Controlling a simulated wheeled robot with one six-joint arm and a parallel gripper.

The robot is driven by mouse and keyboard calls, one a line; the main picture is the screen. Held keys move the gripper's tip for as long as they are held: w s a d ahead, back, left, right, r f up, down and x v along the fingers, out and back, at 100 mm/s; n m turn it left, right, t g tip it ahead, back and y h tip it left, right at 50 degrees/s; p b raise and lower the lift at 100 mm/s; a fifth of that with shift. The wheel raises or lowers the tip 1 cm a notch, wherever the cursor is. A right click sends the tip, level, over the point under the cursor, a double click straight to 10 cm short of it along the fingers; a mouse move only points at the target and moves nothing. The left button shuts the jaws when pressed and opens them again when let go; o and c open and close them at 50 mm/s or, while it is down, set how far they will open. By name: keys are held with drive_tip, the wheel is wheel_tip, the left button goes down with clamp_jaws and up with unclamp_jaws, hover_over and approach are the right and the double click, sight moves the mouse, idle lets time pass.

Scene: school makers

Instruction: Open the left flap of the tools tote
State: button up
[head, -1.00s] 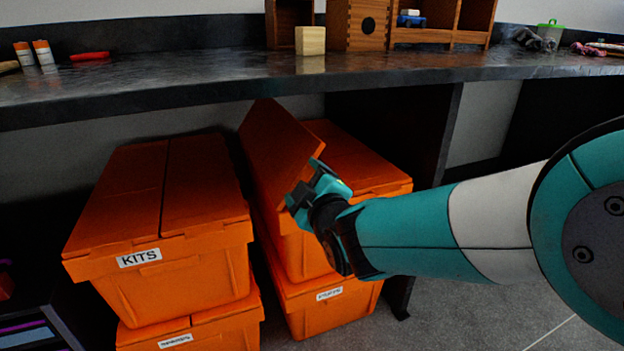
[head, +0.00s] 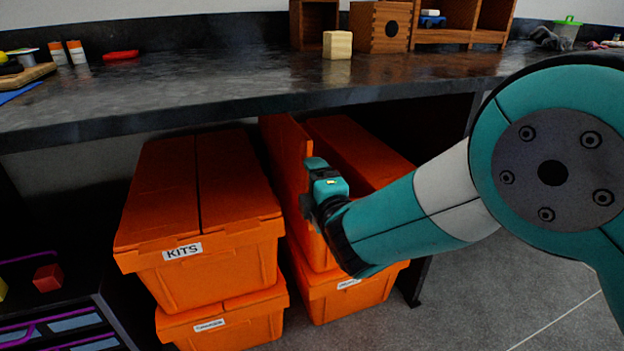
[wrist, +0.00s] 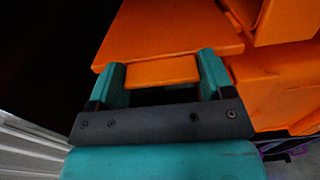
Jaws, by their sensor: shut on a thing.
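The tote to the right of the KITS tote is orange, and its front is partly hidden by my arm, so no label shows on its front (head: 306,244). Its left flap (head: 287,150) stands raised, close to upright. Its right flap (head: 357,150) lies flat and closed. My gripper (head: 316,178) is at the near edge of the left flap. In the wrist view the flap (wrist: 170,35) shows ahead, and my gripper (wrist: 162,76) is shut on its orange edge piece between the two teal fingers.
The KITS tote (head: 205,265) stands close on the left with both flaps shut. Other orange totes (head: 225,325) lie underneath. A dark workbench (head: 200,95) overhangs the totes, with a wooden block (head: 337,45) near its edge. Grey floor (head: 500,300) is clear at right.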

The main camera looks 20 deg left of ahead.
idle(0.4)
drive_tip(key=o, duration=1.3)
drive_tip(key=b+v, duration=0.7)
drive_tip(key=v, duration=1)
drive_tip(key=shift+d+b, duration=0.25)
drive_tip(key=shift+b, duration=0.05)
